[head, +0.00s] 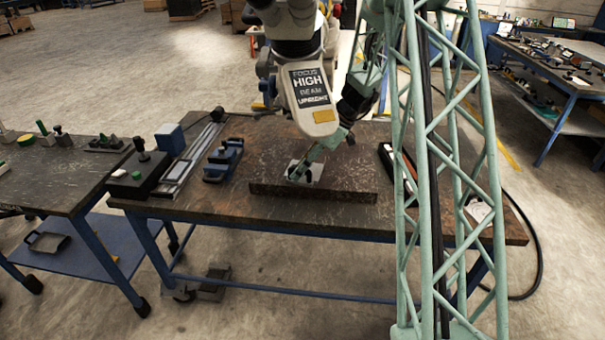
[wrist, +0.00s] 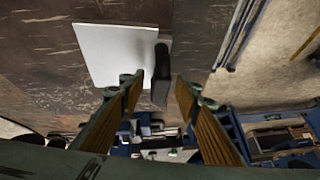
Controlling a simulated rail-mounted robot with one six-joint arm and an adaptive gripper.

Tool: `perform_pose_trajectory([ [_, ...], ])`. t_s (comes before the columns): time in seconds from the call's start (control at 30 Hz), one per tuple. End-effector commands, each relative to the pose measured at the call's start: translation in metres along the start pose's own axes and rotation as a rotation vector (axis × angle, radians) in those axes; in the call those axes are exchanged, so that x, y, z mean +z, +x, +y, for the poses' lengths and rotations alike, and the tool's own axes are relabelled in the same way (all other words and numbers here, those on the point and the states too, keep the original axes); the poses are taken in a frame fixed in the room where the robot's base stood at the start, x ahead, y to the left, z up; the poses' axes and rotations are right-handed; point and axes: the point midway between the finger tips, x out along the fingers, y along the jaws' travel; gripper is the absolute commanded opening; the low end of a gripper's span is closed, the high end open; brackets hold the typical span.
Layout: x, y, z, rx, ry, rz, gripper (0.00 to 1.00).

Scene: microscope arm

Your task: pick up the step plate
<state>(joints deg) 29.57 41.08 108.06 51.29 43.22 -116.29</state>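The step plate (wrist: 112,52) appears in the wrist view as a flat, pale square plate with an upright dark block (wrist: 161,72) at its right edge. In the head view my gripper (head: 307,165) is low over the bench at the plate.
A raised dark ledge (head: 315,193) runs along the bench front, near the plate. A blue vise (head: 223,160) and a long metal rail (head: 190,160) lie to the left. A black tray (head: 398,168) lies right, behind a green lattice column (head: 435,170).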

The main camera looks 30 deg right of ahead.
Motion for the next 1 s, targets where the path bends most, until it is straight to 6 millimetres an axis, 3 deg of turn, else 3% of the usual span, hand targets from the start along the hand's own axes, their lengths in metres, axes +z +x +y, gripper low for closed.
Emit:
perform_pose_trajectory([
  [0.1, 0.0, -0.0001, 0.0, 0.0, 0.0, 0.0, 0.28],
  [0.43, 0.0, -0.0001, -0.0001, 0.0, 0.0, 0.0, 0.0],
  [1.0, -0.0003, 0.0007, -0.0004, -0.001, -0.001, 0.0, 0.0],
])
